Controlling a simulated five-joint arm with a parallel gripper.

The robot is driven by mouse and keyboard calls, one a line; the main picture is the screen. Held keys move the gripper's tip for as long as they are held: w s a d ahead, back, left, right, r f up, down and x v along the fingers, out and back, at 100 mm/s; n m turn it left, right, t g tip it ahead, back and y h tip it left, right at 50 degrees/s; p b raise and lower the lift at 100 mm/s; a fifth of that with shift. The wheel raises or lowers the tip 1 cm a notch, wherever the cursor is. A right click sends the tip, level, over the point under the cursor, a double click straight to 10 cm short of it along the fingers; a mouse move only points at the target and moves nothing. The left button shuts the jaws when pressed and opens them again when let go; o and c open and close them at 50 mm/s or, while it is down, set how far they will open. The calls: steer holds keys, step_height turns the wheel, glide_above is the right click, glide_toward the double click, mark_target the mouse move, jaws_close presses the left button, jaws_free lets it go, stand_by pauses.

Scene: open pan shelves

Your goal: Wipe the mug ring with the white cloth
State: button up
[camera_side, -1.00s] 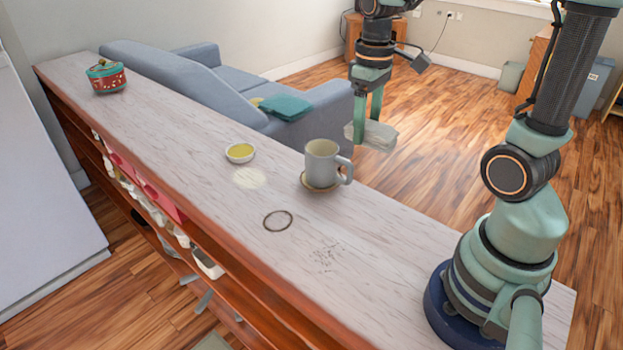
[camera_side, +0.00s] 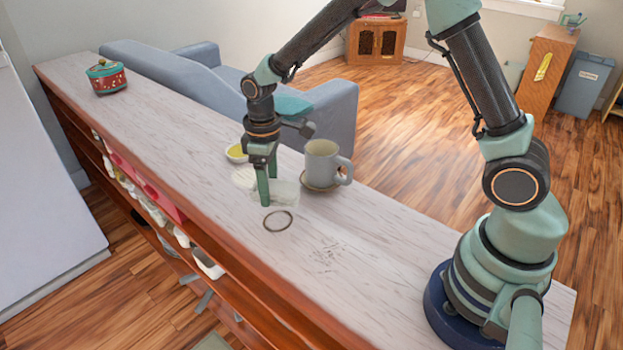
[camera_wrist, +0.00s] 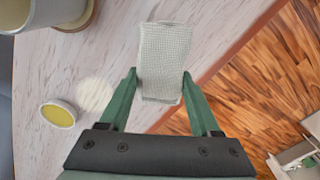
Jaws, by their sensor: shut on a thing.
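The white cloth (camera_side: 286,191) is a folded, pale, woven pad. My gripper (camera_side: 269,191) is shut on it, with the fingers pointing down, low over the counter. In the wrist view the cloth (camera_wrist: 162,55) spans between the two green fingertips (camera_wrist: 159,84). The mug ring (camera_side: 278,221) is a dark thin circle on the counter, just in front of the cloth in the side view. The ring does not show in the wrist view. I cannot tell whether the cloth touches the counter.
A grey mug (camera_side: 322,160) on a round coaster (camera_side: 318,187) stands close right of the cloth. A small yellow-filled dish (camera_side: 236,153) and a white powdery patch (camera_wrist: 94,95) are near my gripper. Dark specks (camera_side: 327,255) mark the nearer counter. A red pot (camera_side: 106,77) stands far left.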

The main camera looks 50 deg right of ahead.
steer(key=shift+f, duration=0.1)
glide_above(274, 220)
steer(key=shift+a+f, duration=0.1)
steer(key=shift+f, duration=2.4)
steer(key=shift+a, duration=3.1)
steer(key=shift+f, duration=0.9)
steer(key=shift+d, duration=3.1)
steer(key=shift+d, duration=0.1)
